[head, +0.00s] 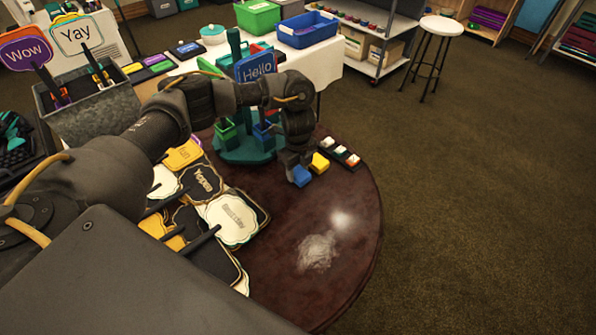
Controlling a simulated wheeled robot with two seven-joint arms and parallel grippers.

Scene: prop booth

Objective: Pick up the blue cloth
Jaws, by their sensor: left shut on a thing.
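The blue cloth (301,176) shows as a small, blocky blue piece at the far right part of the round dark table (345,285). My left gripper (296,163) points down over it and is shut on it; the gripper hides part of the cloth. I cannot tell whether the cloth is clear of the table top. A yellow piece (319,163) of similar size is right beside it. My right gripper is not in view.
A black strip with small coloured blocks (341,155) lies near the table's far edge. A green stand (247,148) with small bins is close left of the gripper. Sign cards (232,218) cover the table's left. A pale powdery smudge (317,252) marks the otherwise bare front right.

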